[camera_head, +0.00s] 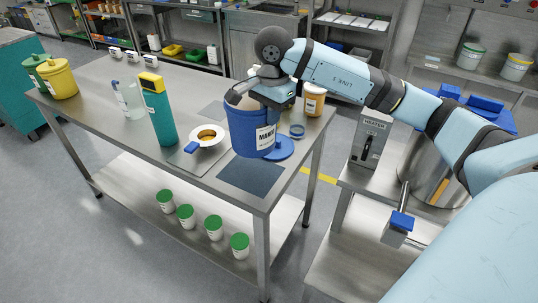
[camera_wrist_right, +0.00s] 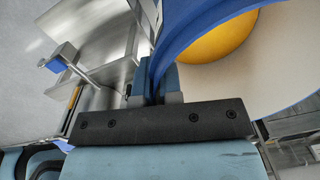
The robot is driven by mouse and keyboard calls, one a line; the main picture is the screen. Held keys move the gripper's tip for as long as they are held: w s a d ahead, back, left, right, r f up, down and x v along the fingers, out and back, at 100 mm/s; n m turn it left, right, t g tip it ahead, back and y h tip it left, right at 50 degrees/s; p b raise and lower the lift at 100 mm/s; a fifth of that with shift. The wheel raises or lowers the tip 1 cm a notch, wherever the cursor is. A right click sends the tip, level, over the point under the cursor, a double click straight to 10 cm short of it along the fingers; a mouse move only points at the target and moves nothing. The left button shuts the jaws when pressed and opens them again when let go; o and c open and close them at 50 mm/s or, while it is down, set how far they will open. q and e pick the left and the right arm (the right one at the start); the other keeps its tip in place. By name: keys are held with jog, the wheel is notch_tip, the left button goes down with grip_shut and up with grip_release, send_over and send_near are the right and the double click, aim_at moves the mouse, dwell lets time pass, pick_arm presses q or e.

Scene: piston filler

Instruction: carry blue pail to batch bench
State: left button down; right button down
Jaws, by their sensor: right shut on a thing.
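The blue pail (camera_head: 247,128) with a white label is at the right end of the steel bench (camera_head: 135,139), roughly upright. My right gripper (camera_head: 268,92) is shut on its rim from above. In the right wrist view the fingers (camera_wrist_right: 160,84) pinch the blue pail wall (camera_wrist_right: 205,27). The pail is pale inside, with yellow contents (camera_wrist_right: 222,40). I cannot tell whether its base touches the bench. Which surface is the batch bench is not marked. My left gripper is out of view.
A dark mat (camera_head: 251,178) lies clear in front of the pail. A blue lid (camera_head: 281,149), a white funnel-like dish (camera_head: 207,136), a teal bottle (camera_head: 158,112) and an orange-filled jar (camera_head: 314,102) stand close by. The hopper machine (camera_head: 370,140) stands right, across a gap.

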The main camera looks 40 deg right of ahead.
notch_tip(320, 180, down, 7)
jog(key=shift+r, duration=0.15)
notch_tip(320, 180, down, 5)
dwell(0.4)
jog(key=c, duration=1.3)
grip_release()
